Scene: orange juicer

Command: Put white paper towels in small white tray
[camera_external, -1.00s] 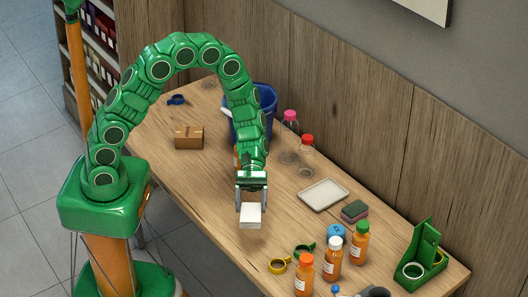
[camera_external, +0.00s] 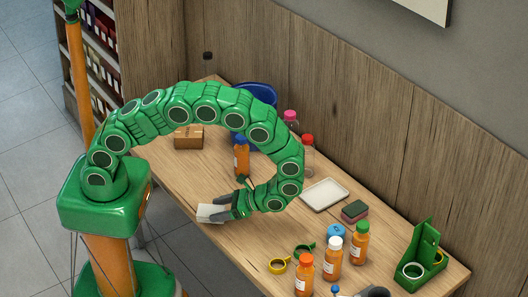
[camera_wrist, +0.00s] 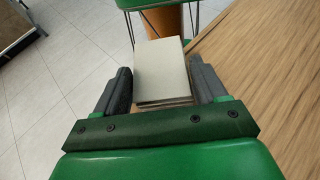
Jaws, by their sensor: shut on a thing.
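My gripper (camera_external: 222,208) is shut on the white paper towels (camera_external: 207,213), a small flat stack, at the near edge of the table. In the wrist view the paper towels (camera_wrist: 160,70) sit between the two dark fingers of my gripper (camera_wrist: 163,88), which points away from the table toward my base. The small white tray (camera_external: 325,194) lies flat on the table to the right of my gripper, toward the wall, and looks empty.
A sponge stack (camera_external: 354,210) is right of the tray. Bottles, including a white-capped orange one (camera_external: 332,258), stand at the front right near a green stand (camera_external: 422,256). An orange bottle (camera_external: 241,160), brown box (camera_external: 188,137) and blue bin (camera_external: 258,95) are farther back.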

